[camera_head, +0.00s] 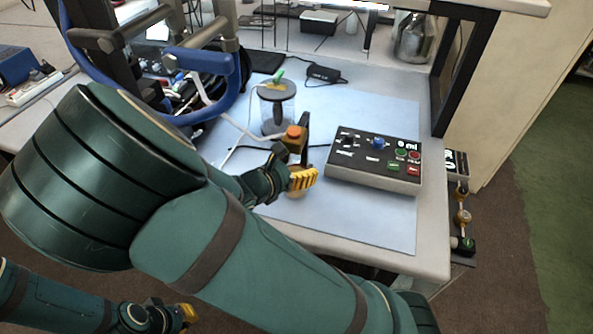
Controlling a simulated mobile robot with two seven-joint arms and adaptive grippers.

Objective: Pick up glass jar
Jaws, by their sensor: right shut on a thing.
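A clear glass jar (275,121) with a dark lid stands upright on the blue mat at the back, with a green and yellow piece on top of the lid. My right gripper (299,166) is in front of it, over the mat, with ridged yellow finger pads. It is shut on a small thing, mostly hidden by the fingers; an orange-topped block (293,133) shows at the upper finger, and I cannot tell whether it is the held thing. My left gripper (186,315) is low at the left, away from the table; its jaw opening is unclear.
A dark control box (375,158) with coloured buttons stands right of my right gripper. A black adapter (324,74) and cables lie behind. A blue-framed device (203,70) stands at the left. The blue mat (360,220) is clear at its front right.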

